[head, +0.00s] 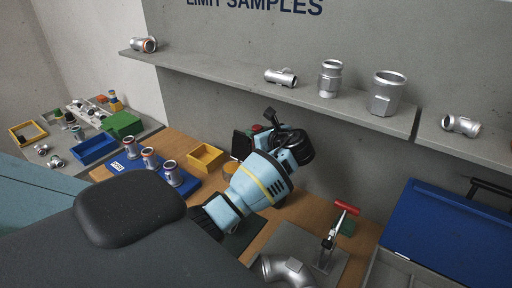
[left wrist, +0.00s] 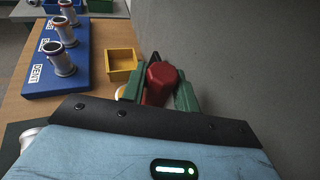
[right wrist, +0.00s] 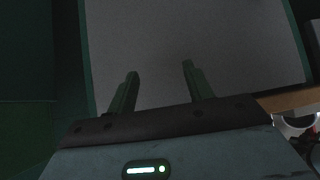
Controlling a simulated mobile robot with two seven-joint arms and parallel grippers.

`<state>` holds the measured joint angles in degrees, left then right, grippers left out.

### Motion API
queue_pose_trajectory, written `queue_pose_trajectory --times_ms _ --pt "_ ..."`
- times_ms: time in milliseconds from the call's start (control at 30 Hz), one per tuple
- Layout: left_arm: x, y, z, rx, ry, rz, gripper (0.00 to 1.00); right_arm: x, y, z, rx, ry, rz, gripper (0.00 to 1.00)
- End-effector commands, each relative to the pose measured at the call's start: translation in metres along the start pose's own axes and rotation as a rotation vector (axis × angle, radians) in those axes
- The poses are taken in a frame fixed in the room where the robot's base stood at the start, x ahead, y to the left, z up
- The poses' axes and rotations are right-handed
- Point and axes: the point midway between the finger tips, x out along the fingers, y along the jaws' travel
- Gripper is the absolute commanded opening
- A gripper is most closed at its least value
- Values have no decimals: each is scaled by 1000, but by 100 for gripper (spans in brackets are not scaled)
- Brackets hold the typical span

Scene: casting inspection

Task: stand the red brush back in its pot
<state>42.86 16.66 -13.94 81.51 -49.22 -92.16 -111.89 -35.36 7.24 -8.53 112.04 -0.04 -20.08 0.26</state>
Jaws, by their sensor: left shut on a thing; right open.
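My left gripper (left wrist: 160,90) is shut on the red brush (left wrist: 162,75), whose red end shows between the green fingers in the left wrist view. In the head view a little of the red brush (head: 257,128) shows beside my blue wrist; the rest is hidden. A round orange thing (head: 231,168), perhaps the pot, stands on the bench just left of my wrist, partly hidden. Its edge also shows beside the left finger in the left wrist view. My right gripper (right wrist: 160,88) is open and empty, facing a plain grey surface.
A yellow bin (head: 206,157) and a blue board (head: 183,183) with several metal fittings stand left of my wrist. A shelf (head: 220,74) with castings runs above. A red-handled clamp (head: 345,208) and a blue case (head: 445,240) are at right.

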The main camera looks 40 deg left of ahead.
Motion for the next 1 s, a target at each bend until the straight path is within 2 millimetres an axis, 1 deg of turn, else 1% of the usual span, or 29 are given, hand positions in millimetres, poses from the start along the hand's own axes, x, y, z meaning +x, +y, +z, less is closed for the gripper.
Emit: queue_pose_trajectory --times_ms 33,200,400,567,1000 --pt "4 1 -14 9 3 3 7 0 -1 6 2 -11 -2 51" --pt "13 1 -45 10 3 3 7 1 -3 14 7 -27 -4 51" --pt "21 0 -69 3 1 0 7 0 -3 10 10 -20 -4 51" --pt "24 0 -78 0 0 -1 7 0 -3 8 10 -16 -4 51" --pt "25 0 -82 1 0 -1 7 1 -3 11 10 -21 -4 51"
